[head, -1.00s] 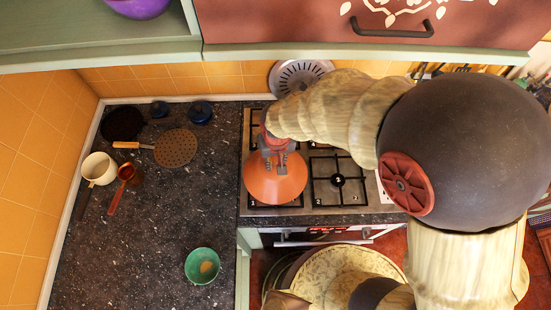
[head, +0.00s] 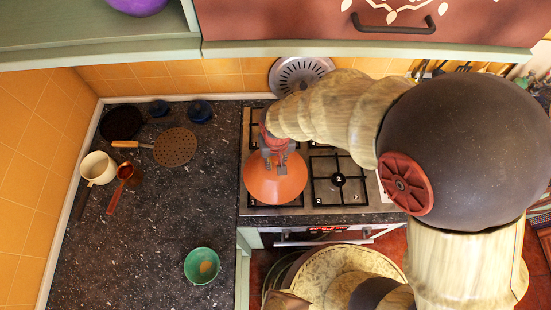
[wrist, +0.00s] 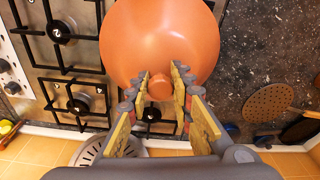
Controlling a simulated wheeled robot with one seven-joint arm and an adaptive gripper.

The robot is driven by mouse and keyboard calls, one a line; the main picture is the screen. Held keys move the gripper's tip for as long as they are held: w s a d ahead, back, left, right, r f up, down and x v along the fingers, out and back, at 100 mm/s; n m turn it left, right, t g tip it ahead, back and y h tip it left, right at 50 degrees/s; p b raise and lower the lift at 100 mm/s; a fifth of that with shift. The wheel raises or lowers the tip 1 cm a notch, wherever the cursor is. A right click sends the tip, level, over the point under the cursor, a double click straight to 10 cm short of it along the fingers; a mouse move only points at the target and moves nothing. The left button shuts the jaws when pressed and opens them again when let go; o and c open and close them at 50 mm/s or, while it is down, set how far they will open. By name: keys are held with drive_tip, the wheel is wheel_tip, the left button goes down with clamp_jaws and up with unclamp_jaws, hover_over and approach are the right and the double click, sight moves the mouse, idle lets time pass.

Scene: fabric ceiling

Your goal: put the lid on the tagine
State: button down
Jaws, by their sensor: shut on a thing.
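The orange cone-shaped tagine lid (head: 274,184) is over the left front part of the gas stove. It also shows in the wrist view (wrist: 160,38), with its small round knob between my fingers. My gripper (head: 275,160) is shut on the lid's knob; its fingertips show in the wrist view (wrist: 160,80). The tagine base cannot be seen; whatever lies under the lid is hidden by it. I cannot tell whether the lid rests on something or hangs above the stove.
The gas stove (head: 338,195) has black grates. A cupboard (head: 300,25) overhangs the back.

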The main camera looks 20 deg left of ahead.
drive_tip(key=c, duration=1.5)
unclamp_jaws()
drive_tip(key=shift+o, duration=1.2)
drive_tip(key=o, duration=0.3)
drive_tip(key=shift+o, duration=0.2)
drive_tip(key=shift+r, duration=0.1)
drive_tip(key=shift+r+p, duration=2.2)
drive_tip(key=shift+r, duration=1.25)
